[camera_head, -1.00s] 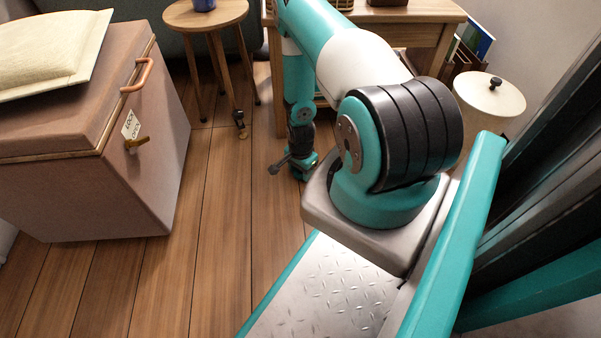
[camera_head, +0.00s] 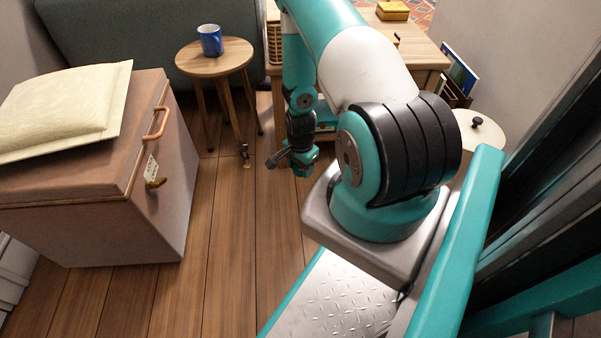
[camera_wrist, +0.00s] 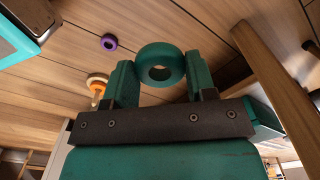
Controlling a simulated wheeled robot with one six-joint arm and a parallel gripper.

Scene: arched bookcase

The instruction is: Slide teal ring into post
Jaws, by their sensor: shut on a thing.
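The teal ring (camera_wrist: 152,52) is held between the two fingers of my gripper (camera_wrist: 161,68) in the wrist view. Its hole faces the wrist camera. In the head view my gripper (camera_head: 300,165) hangs low over the plank floor, pointing down beside the desk; the ring cannot be made out there. A yellow-orange ring-like thing with a short orange upright part (camera_wrist: 97,85) shows left of my gripper in the wrist view; I cannot tell whether it is the post. A small purple ring (camera_wrist: 109,42) lies farther off on the floor.
A brown chest (camera_head: 120,190) with a cushion on its lid stands at left. A round stool (camera_head: 215,60) with a blue mug (camera_head: 210,40) stands behind. A wooden desk (camera_head: 425,58) and a white lidded bin (camera_head: 482,135) are at right. Floor between chest and arm is mostly clear.

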